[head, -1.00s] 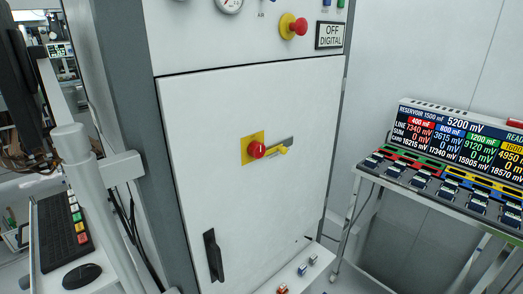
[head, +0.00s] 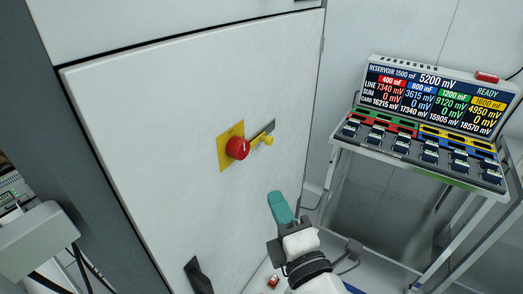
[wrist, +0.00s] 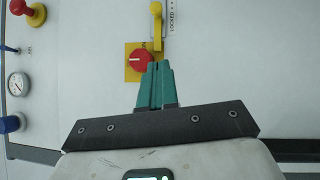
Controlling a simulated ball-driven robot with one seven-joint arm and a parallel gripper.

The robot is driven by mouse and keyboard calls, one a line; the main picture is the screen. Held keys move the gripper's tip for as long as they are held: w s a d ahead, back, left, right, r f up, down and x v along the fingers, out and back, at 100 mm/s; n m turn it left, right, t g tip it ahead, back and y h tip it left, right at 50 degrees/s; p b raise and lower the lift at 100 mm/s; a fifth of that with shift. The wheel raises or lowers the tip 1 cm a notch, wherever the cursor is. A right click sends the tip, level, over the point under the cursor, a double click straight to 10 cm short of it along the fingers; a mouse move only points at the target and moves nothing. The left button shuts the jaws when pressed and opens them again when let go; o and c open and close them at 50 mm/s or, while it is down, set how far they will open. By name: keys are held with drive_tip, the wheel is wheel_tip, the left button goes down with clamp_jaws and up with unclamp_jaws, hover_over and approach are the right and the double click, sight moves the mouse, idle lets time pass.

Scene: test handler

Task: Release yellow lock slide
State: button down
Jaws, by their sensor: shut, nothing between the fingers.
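The yellow lock slide (head: 266,140) sits on a grey strip on the white cabinet door, just right of a red rotary knob (head: 238,149) on a yellow plate (head: 229,134). In the wrist view the slide (wrist: 157,28) runs up from beside the red knob (wrist: 140,59), next to a label (wrist: 171,17) reading "LOCKED". My gripper (head: 275,198) has teal fingers and is below the slide in the head view. In the wrist view its closed fingertips (wrist: 159,66) point toward the slide and overlap the yellow plate. It holds nothing. I cannot tell whether it touches the door.
The door has a dark handle (head: 198,276) low down. A cart with a screen (head: 436,95) and several card slots stands at the right. The wrist view also shows a red button (wrist: 20,7) and a gauge (wrist: 19,84) at the left.

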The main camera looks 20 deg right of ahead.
drive_tip(key=p, duration=0.2)
approach(267, 143)
drive_tip(key=w+a, duration=0.3)
drive_tip(key=w, duration=0.1)
drive_tip(key=shift+w+d+r+p, duration=0.15)
drive_tip(key=shift+w+d+p, duration=0.5)
drive_tip(key=shift+w+d, duration=0.6)
drive_tip(key=shift+d, duration=0.1)
drive_tip(key=shift+w+d+r+p, duration=0.2)
drive_tip(key=shift+d+p, duration=0.05)
drive_tip(key=shift+p, duration=0.2)
drive_tip(key=w+d+p, duration=0.2)
drive_tip(key=shift+d+f, duration=0.15)
drive_tip(key=shift+d, duration=0.25)
